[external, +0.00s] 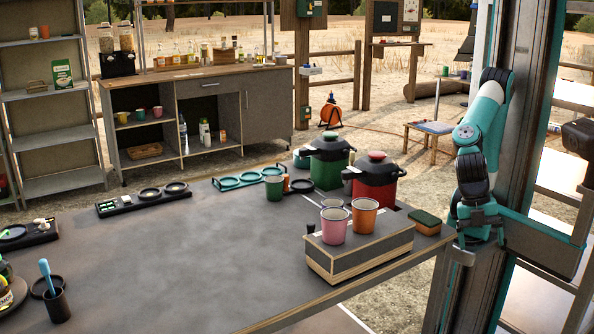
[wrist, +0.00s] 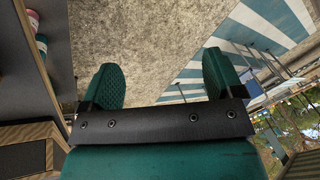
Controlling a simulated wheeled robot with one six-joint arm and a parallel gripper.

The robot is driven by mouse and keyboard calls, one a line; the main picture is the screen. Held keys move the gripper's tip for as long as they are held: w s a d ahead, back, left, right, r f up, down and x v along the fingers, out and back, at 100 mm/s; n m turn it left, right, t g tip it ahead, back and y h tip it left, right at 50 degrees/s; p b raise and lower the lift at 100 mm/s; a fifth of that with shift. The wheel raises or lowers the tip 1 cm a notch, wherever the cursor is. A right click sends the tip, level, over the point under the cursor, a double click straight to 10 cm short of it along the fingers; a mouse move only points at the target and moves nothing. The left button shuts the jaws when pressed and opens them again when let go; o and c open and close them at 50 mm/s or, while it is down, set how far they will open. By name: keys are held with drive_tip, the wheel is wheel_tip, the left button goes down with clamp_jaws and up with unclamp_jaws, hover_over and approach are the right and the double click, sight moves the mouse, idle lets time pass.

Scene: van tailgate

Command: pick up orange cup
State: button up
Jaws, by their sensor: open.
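The orange cup (external: 364,218) stands upright on a grey-topped wooden box (external: 362,258) near the right edge of the table in the external view. A pink cup (external: 334,228) stands close at its left, and another cup's rim (external: 332,204) shows behind them. My gripper (external: 468,252) hangs off the table's right side, apart from the orange cup. In the wrist view my gripper (wrist: 163,82) is open, with nothing between its green fingers. The orange cup cannot be made out there.
A red pot (external: 375,184) and a green pot (external: 328,165) stand behind the box. A green-and-orange block (external: 425,222) lies right of it. A green cup (external: 274,188) stands farther left. A van pillar (external: 520,130) rises beside my arm. The table's middle (external: 200,265) is clear.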

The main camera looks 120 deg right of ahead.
idle(0.4)
drive_tip(key=shift+c, duration=1.2)
drive_tip(key=w+d+r+m+h+p, duration=0.2)
drive_tip(key=w+d+r+m+p, duration=0.2)
drive_tip(key=w+r+m+p, duration=0.45)
drive_tip(key=w+d+r+m+h+p, duration=0.2)
drive_tip(key=w+d+r+m+p, duration=0.35)
drive_tip(key=w+r+p, duration=0.4)
drive_tip(key=w+d+r+m+h+p, duration=0.1)
drive_tip(key=w+d+r+m+p, duration=0.3)
drive_tip(key=w+r+m+p, duration=0.5)
drive_tip(key=p, duration=0.4)
hover_over(365, 205)
drive_tip(key=w+a, duration=0.2)
wheel_tip(365, 205, down, 11)
drive_tip(key=shift+h, duration=0.3)
drive_tip(key=shift+s+d+f+p, duration=0.1)
drive_tip(key=shift+f+p, duration=0.4)
drive_tip(key=shift+f, duration=0.95)
drive_tip(key=shift+s+f+p, duration=0.1)
drive_tip(key=shift+f+p, duration=0.4)
drive_tip(key=shift+f, duration=0.95)
drive_tip(key=c, duration=0.7)
